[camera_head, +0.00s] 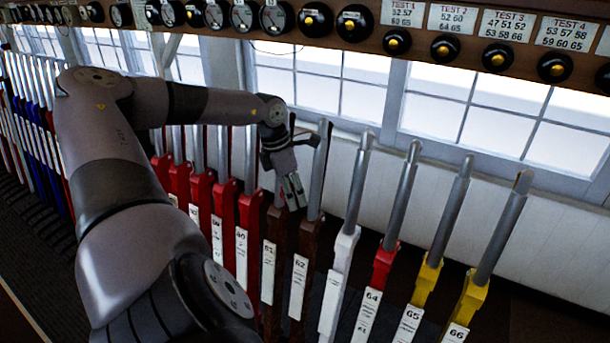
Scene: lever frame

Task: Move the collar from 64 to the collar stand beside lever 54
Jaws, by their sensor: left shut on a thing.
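My left gripper (292,192) points down among the lever handles, close to levers 61 (270,262) and 62 (303,265). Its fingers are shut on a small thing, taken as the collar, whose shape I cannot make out. Lever 64 (386,260) is red, with a bare steel handle and no collar visible on it. Lever 54 and the collar stand beside it cannot be made out; my left arm covers much of that part of the row. My right gripper is not in view.
A white lever (342,255) stands left of lever 64, and yellow levers 65 (426,280) and 66 (473,295) stand to its right. Red levers (225,195) and blue levers crowd the left. A shelf (465,60) of instruments and test cards runs above; windows are behind.

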